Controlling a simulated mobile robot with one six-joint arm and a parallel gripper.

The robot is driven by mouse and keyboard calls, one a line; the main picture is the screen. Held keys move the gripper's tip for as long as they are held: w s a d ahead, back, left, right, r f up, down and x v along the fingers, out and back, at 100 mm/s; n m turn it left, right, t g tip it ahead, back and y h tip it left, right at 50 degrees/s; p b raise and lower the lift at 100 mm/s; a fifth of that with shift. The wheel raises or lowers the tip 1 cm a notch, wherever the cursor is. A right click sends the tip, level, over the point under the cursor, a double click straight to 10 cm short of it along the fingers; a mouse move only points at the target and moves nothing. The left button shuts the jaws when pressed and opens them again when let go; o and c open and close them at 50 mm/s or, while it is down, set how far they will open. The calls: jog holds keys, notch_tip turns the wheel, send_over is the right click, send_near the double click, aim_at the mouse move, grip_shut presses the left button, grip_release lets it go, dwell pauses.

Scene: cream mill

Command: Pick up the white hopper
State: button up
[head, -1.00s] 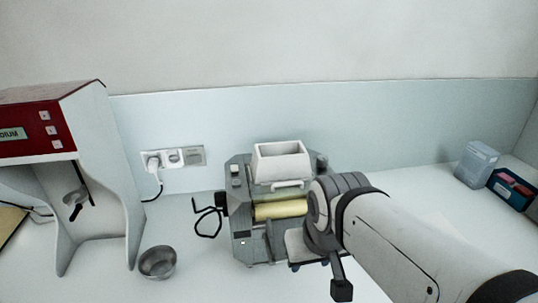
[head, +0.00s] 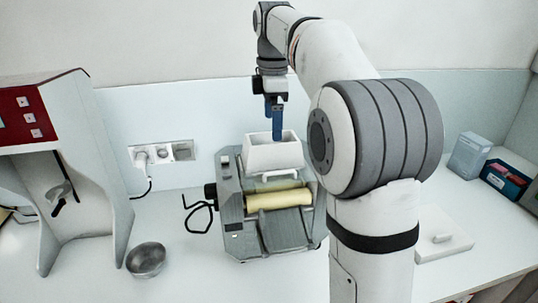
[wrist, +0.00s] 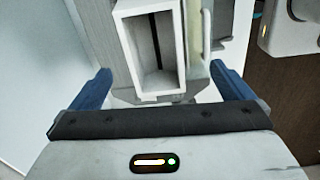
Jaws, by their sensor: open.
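The white hopper (head: 273,154) is an open-topped rectangular box seated on top of the grey mill (head: 240,205), above its yellow roller. In the wrist view the hopper (wrist: 186,88) shows from above, with its hollow inside and a dark slot. My gripper (head: 276,120) points down over the hopper in the head view, its blue fingers near the hopper's top. In the wrist view my gripper (wrist: 165,80) is open, with one blue finger on each side of the hopper and gaps between. It holds nothing. Contact cannot be told.
A red and white machine (head: 70,150) stands at the left, with a metal bowl (head: 146,260) beside it. A wall socket (head: 162,153) with a plugged cable is behind. A white lid-like plate (head: 443,248) lies on the counter.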

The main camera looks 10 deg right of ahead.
aim_at(272, 150)
jog(key=shift+n, duration=0.4)
jog(key=f, duration=0.7)
jog(key=shift+w+f, duration=0.35)
jog(key=c, duration=1.1)
jog(key=shift+r, duration=0.1)
jog(key=shift+c, duration=0.2)
